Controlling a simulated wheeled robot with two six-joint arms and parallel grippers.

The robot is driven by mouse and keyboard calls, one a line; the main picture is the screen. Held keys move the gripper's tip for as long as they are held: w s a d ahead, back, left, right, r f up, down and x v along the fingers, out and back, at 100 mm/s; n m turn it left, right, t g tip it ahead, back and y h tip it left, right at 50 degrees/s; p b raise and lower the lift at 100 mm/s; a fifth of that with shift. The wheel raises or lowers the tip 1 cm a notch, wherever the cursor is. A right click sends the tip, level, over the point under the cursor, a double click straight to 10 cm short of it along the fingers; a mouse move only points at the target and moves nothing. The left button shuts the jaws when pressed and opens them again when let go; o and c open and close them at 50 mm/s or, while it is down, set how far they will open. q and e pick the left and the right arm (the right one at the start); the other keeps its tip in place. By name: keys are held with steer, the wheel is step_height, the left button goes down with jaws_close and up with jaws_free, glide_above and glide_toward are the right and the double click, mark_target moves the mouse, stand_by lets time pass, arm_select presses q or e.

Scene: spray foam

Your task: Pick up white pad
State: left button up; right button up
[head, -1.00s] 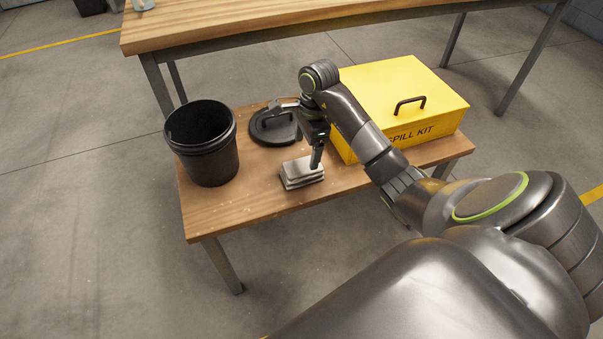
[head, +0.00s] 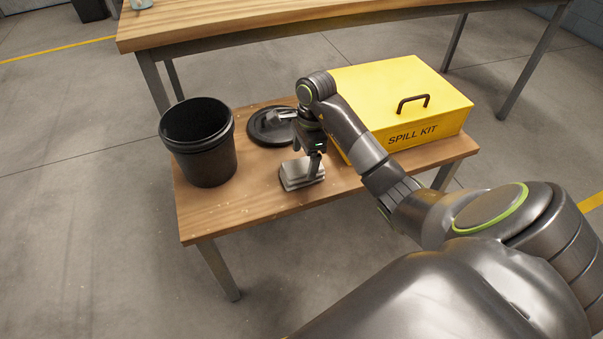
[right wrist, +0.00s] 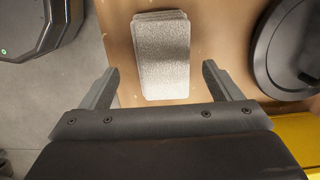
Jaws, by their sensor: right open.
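A small stack of white-grey pads (head: 297,175) lies on the low wooden table, between the black bucket and the yellow box. In the right wrist view the top pad (right wrist: 163,58) shows as a pale, textured rectangle with edges of others beneath it. My right gripper (head: 313,176) is over the stack, pointing down, and hides part of it. In the right wrist view its two fingers (right wrist: 158,80) are apart, with nothing between the tips, and the stack lies ahead of them, centred. My left gripper is not in view.
A black bucket (head: 198,140) stands at the table's left. A black lid (head: 268,127) lies behind the stack. A yellow spill kit box (head: 385,95) fills the right side. A larger wooden table (head: 230,28) stands behind. The low table's front left (head: 225,215) is clear.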

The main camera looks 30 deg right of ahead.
mark_target(302, 166)
steer(key=shift+a+f+b, duration=0.1)
steer(key=shift+f+b, duration=0.3)
steer(key=shift+f, duration=0.25)
steer(key=shift+w+a+f, duration=0.1)
steer(key=shift+w+f, duration=0.05)
steer(key=shift+f, duration=0.7)
steer(key=shift+w+a+f, duration=0.1)
steer(key=shift+f, duration=0.75)
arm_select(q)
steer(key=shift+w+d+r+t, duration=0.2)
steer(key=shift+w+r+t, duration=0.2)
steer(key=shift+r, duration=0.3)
arm_select(e)
steer(key=shift+c, duration=0.5)
steer(key=c, duration=1)
